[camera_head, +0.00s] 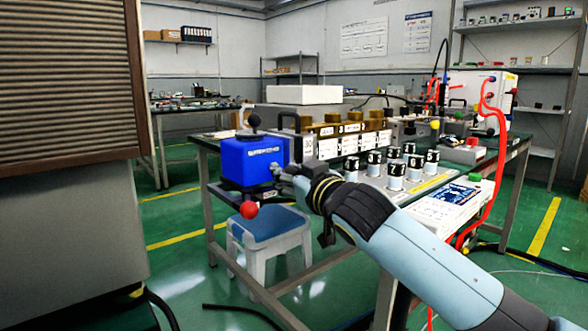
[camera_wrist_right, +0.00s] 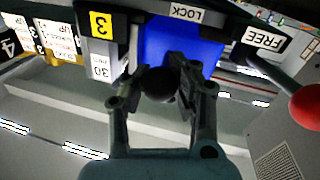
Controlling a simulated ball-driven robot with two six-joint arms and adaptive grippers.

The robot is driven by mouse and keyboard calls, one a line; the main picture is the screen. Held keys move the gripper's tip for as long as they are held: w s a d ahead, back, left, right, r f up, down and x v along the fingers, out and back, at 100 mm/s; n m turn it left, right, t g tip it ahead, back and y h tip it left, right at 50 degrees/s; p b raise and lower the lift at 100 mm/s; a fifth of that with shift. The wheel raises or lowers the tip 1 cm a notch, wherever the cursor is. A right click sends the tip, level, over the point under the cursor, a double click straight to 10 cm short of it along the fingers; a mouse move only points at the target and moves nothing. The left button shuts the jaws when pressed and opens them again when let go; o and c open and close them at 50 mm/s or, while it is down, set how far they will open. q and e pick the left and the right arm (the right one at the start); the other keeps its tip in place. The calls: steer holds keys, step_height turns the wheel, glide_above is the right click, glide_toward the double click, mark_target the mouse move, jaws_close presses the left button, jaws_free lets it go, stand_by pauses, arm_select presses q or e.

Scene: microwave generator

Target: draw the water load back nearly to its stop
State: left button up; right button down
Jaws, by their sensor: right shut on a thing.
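The water load appears to be the blue block (camera_head: 253,160) at the left end of the bench; its blue face also shows in the right wrist view (camera_wrist_right: 180,38). My right gripper (camera_head: 280,172) is at the block's near right side. In the right wrist view my right gripper (camera_wrist_right: 162,85) is shut on a dark round knob (camera_wrist_right: 160,86) in front of the blue face. What joins the knob to the block is hidden. A red ball (camera_head: 249,210) hangs below the block and shows at the right edge of the wrist view (camera_wrist_right: 306,102). My left gripper is not in view.
A brass-coloured row with white labels (camera_head: 345,140) runs right from the block. Several black-capped cylinders (camera_head: 395,175) stand in front. A blue-topped stool (camera_head: 268,222) is below; green floor is clear at left.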

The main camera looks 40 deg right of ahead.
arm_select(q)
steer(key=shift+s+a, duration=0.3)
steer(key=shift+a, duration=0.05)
arm_select(e)
steer(key=shift+s+a+f, duration=0.1)
steer(key=shift+a+f, duration=0.05)
steer(key=shift+a, duration=0.65)
steer(key=c, duration=1.5)
jaws_free()
steer(key=o, duration=0.4)
steer(key=shift+s+d, duration=0.15)
steer(key=shift+s, duration=0.05)
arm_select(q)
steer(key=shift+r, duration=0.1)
arm_select(e)
steer(key=shift+o, duration=0.8)
steer(key=shift+w, duration=0.1)
steer(key=s+a, duration=0.1)
steer(key=s, duration=1.1)
steer(key=shift+a, duration=0.3)
